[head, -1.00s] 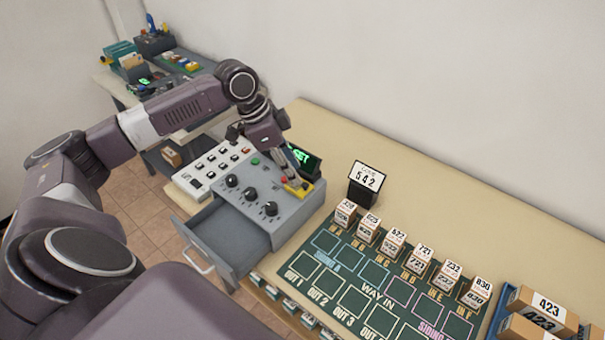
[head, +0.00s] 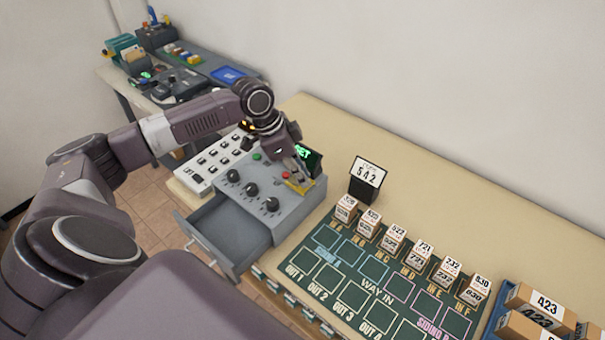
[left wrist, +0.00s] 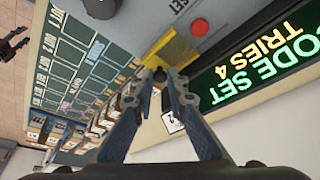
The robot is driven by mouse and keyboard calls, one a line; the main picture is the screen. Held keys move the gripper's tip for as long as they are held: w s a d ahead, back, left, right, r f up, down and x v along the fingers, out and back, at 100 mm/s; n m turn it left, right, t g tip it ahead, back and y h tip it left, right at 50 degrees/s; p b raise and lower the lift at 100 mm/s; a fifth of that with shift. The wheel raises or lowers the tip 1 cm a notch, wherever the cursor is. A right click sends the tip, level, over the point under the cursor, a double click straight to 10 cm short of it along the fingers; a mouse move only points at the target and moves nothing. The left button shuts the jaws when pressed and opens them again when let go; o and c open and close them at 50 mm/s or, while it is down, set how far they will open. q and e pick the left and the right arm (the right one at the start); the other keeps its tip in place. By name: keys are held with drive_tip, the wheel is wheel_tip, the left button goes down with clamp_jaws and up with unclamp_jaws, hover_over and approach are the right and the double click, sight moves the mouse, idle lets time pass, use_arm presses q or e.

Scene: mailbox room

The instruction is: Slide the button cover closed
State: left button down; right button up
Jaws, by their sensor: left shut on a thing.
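The yellow button cover (head: 301,186) sits at the right end of the grey control box (head: 240,205), beside the red button (head: 286,175). In the left wrist view the yellow cover (left wrist: 175,50) lies just beside the red button (left wrist: 200,27), which shows uncovered. My left gripper (head: 300,170) comes down on the cover from above. Its fingertips (left wrist: 160,78) are shut on a small dark knob at the cover's edge. A small dark claw-like shape at the left wrist view's left edge may be my right gripper (left wrist: 14,46); its jaws are unclear.
A lit screen (head: 307,157) stands right behind the cover and reads "CODE SET, TRIES 4" in the wrist view. The box's drawer (head: 228,235) hangs open at the front. A white keypad (head: 212,160) and a board with numbered blocks (head: 365,275) flank the box.

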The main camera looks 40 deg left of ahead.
use_arm(q)
drive_tip(key=shift+a, duration=0.4)
drive_tip(key=a, duration=0.4)
drive_tip(key=shift+w+a, duration=0.1)
drive_tip(key=shift+w, duration=0.15)
drive_tip(key=shift+r, duration=0.1)
use_arm(e)
drive_tip(key=shift+w+d+r, duration=0.1)
drive_tip(key=shift+w+r, duration=0.2)
drive_tip(key=shift+w, duration=0.25)
use_arm(q)
drive_tip(key=c, duration=2.4)
unclamp_jaws()
drive_tip(key=o, duration=0.5)
drive_tip(key=shift+a, duration=0.1)
drive_tip(key=shift+s, duration=0.1)
